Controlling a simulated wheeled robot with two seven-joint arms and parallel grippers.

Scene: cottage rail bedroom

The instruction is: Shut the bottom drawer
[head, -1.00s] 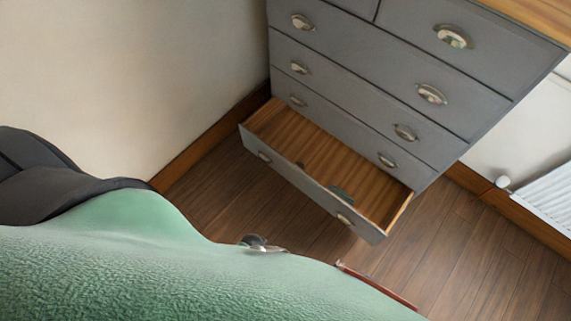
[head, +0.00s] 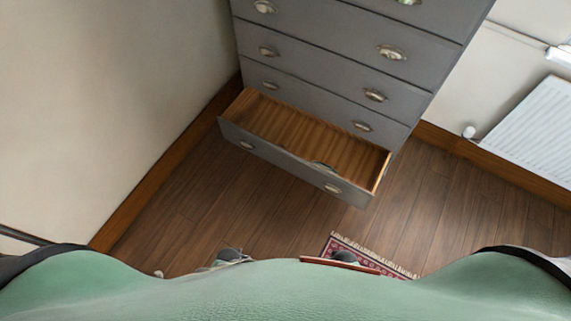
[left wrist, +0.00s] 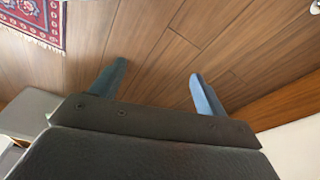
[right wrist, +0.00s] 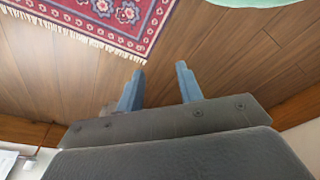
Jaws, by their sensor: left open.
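The bottom drawer (head: 290,174) of the grey chest of drawers (head: 330,70) is pulled out over the floor in the head view. Its front has two metal cup handles, and its wooden inside shows. My left gripper (left wrist: 158,72) is open and empty over bare floor in the left wrist view. My right gripper (right wrist: 160,68) is open and empty over the floor in the right wrist view.
A pale wall (head: 110,90) stands left of the chest. A white radiator (head: 535,135) is on the right wall. A red patterned rug (head: 345,245) lies near my base. The wooden floor (head: 220,215) in front of the drawer is clear.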

